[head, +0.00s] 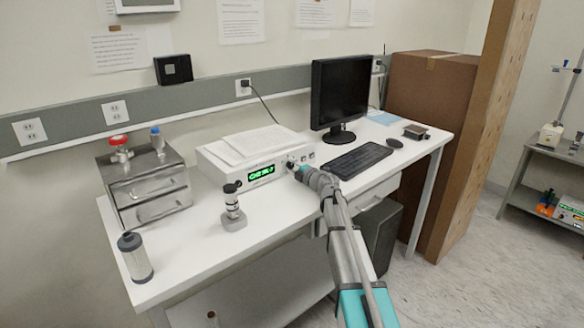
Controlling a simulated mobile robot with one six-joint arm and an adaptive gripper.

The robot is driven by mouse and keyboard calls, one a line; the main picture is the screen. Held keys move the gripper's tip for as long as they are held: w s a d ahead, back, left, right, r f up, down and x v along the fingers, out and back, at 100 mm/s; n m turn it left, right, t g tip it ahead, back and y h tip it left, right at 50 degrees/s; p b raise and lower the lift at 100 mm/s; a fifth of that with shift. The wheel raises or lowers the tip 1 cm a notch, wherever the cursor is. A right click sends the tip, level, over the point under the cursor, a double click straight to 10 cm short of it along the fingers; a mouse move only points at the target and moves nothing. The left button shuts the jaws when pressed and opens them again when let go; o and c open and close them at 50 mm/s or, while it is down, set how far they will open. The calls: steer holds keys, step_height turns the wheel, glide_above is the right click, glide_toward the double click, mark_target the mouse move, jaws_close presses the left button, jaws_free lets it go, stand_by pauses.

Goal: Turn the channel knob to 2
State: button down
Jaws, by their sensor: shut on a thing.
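A white instrument box (283,171) stands on the desk with papers on top. A green lit display (260,173) is on its front; it seems to begin with "CH", but the rest is too small to read surely. My gripper (293,165) is at the right part of the box's front, shut on the channel knob there. The knob is mostly hidden by the gripper, so its pointer and marks cannot be read. Small dark controls or sockets (311,155) show just right of the gripper.
The white desk (190,255) also bears a black-topped metal valve (233,208), a filter cylinder (135,257) and a steel drawer box (145,185) at the left. A monitor (341,92), keyboard (357,161) and mouse (395,142) are at the right. A cardboard box (415,110) stands beyond.

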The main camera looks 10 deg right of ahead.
steer(key=shift+m, duration=0.5)
steer(key=shift+c, duration=1.7)
jaws_free()
steer(key=v, duration=1.2)
